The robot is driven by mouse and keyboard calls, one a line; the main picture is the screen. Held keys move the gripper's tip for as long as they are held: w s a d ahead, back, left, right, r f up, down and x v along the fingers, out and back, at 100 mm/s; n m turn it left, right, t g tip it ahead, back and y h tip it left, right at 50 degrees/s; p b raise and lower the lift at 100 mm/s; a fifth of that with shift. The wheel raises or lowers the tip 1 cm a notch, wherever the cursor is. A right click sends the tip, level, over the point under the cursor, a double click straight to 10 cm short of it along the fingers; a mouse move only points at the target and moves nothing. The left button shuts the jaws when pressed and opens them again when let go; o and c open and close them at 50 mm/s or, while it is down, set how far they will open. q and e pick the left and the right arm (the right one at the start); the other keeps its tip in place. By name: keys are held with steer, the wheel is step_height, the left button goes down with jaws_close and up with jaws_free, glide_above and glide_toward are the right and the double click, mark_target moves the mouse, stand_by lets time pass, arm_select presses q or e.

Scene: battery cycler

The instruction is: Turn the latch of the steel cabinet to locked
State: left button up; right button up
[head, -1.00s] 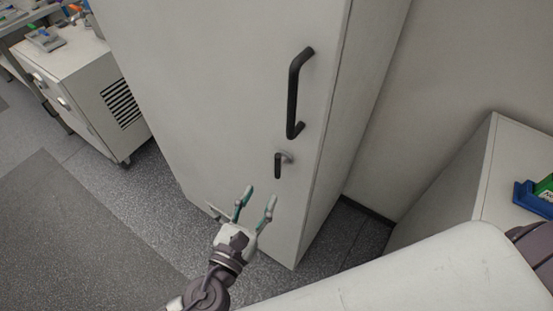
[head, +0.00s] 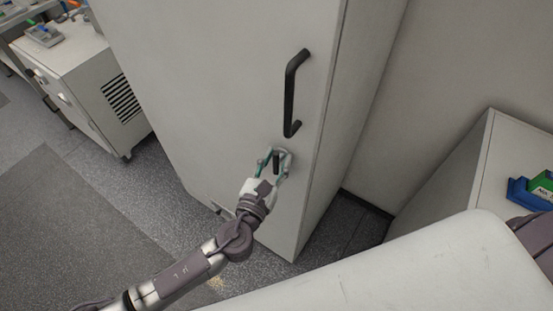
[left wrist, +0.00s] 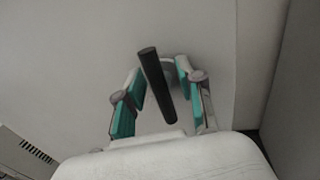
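The steel cabinet (head: 215,75) stands in the middle of the head view with its door shut. Its black latch (head: 276,161) sits low near the door's right edge, below the long black handle (head: 290,95). My left gripper (head: 275,163) is at the latch, with one finger on each side of it. In the left wrist view the latch (left wrist: 157,85) is a dark bar between the open fingers (left wrist: 160,90), slightly tilted, with gaps visible on both sides. Its round base is partly hidden behind it. My right gripper is not in view.
A white cabinet with a vent grille (head: 120,98) stands at the left. A pale unit with a blue bin (head: 525,194) on it is at the right. The grey floor (head: 110,200) at the left is free.

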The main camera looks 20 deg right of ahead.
arm_select(q)
jaws_close()
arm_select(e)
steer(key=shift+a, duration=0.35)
